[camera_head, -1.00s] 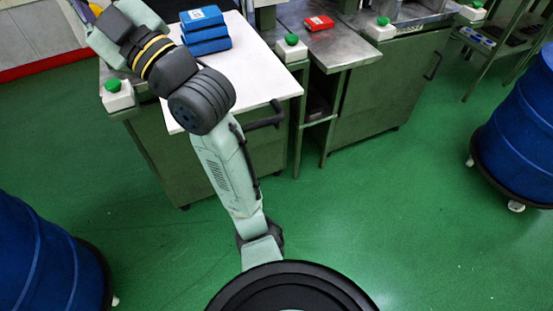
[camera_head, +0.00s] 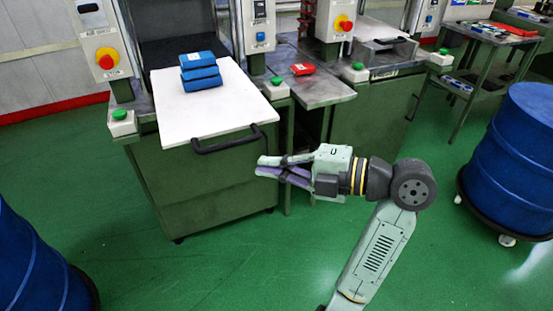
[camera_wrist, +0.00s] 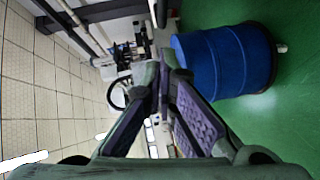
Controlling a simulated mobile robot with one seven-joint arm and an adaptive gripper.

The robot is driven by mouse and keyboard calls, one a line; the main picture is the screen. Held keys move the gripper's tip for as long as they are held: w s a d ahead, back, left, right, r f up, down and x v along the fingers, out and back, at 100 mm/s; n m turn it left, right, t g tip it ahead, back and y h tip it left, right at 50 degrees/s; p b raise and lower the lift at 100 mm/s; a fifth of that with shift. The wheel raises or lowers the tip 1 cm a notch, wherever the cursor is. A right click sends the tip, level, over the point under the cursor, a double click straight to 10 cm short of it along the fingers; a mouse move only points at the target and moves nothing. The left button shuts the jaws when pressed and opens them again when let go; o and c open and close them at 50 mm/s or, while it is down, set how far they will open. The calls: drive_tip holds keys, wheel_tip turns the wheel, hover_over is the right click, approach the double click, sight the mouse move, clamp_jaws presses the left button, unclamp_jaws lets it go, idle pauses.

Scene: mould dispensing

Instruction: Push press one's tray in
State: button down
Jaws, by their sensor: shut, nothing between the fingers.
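A white tray (camera_head: 215,115) sticks out from the left press, which I take to be press one, with a black handle (camera_head: 228,142) along its front edge. A stack of blue blocks (camera_head: 200,72) lies on it towards the back. My gripper (camera_head: 260,166) is shut and empty, pointing left. In the picture it lies just below and right of the handle's right end, apart from it. In the wrist view the gripper's fingertips (camera_wrist: 163,72) meet; the tray cannot be made out there.
Green buttons (camera_head: 277,81) flank the tray's press, and a red block (camera_head: 302,69) lies on the metal table to its right. Blue drums (camera_head: 520,150) stand at the right and lower left (camera_head: 35,265). The green floor (camera_head: 240,250) before the press is clear.

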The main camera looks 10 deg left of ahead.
drive_tip(key=shift+w+a+f+p, duration=0.3)
drive_tip(key=shift+w+a+p, duration=0.35)
drive_tip(key=shift+a, duration=0.8)
drive_tip(key=shift+w+a+f+p, duration=0.25)
drive_tip(key=shift+w+a+p, duration=0.4)
drive_tip(key=shift+a, duration=0.75)
drive_tip(key=shift+w+a+f+p, duration=0.35)
drive_tip(key=shift+w+a, duration=0.5)
drive_tip(key=shift+a, duration=0.6)
